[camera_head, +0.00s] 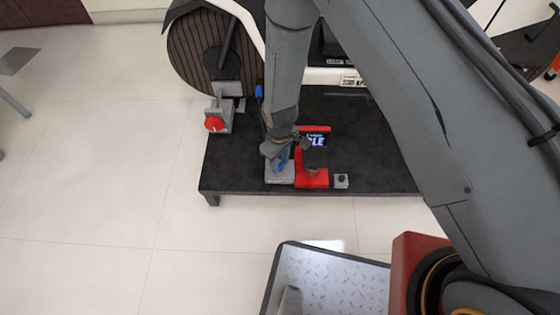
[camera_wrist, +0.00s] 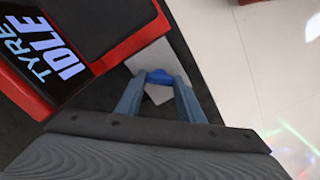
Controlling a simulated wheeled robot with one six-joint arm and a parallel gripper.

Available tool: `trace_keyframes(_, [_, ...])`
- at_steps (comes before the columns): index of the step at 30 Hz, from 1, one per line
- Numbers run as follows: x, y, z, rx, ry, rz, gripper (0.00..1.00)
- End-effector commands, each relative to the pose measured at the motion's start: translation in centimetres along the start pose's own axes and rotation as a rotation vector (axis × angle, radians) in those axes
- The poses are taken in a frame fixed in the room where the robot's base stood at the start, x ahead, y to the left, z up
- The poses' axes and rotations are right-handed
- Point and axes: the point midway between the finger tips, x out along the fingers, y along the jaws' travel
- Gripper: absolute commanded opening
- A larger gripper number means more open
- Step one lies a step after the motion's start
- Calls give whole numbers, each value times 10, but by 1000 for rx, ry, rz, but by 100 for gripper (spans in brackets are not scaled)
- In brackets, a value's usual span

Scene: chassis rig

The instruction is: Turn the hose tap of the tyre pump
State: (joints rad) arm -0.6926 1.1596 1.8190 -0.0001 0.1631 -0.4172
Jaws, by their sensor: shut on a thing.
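The tyre pump (camera_head: 312,179) is a red and black unit with a lit screen on the dark low platform. In the wrist view its screen (camera_wrist: 45,55) reads "TYRE IDLE". The hose tap (camera_wrist: 160,77) is a blue handle on a grey block (camera_wrist: 150,57) beside the pump; it also shows in the head view (camera_head: 280,167), partly hidden by my gripper. My gripper (camera_wrist: 158,84) is shut on the blue tap, with one finger on each side of it. In the head view my gripper (camera_head: 279,160) points down at the grey block.
The dark platform (camera_head: 235,160) carries a wheel (camera_head: 190,60) at the back left and a red knob (camera_head: 214,124) on a grey bracket. The pale floor (camera_head: 90,180) at left is clear.

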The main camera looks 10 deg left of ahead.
Motion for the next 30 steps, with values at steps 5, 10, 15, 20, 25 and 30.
trace_keyframes(5, [0, 1, 0, 2, 0, 0, 12])
trace_keyframes(10, [0, 1, 0, 2, 0, 0, 50])
trace_keyframes(15, [0, 0, 0, 1, 0, 0, 53])
trace_keyframes(20, [-1, 0, -1, 0, 0, 0, 53])
trace_keyframes(25, [-19, 0, -1, 1, 2, 1, 53])
trace_keyframes(30, [-49, 0, -1, 1, 3, 1, 53])
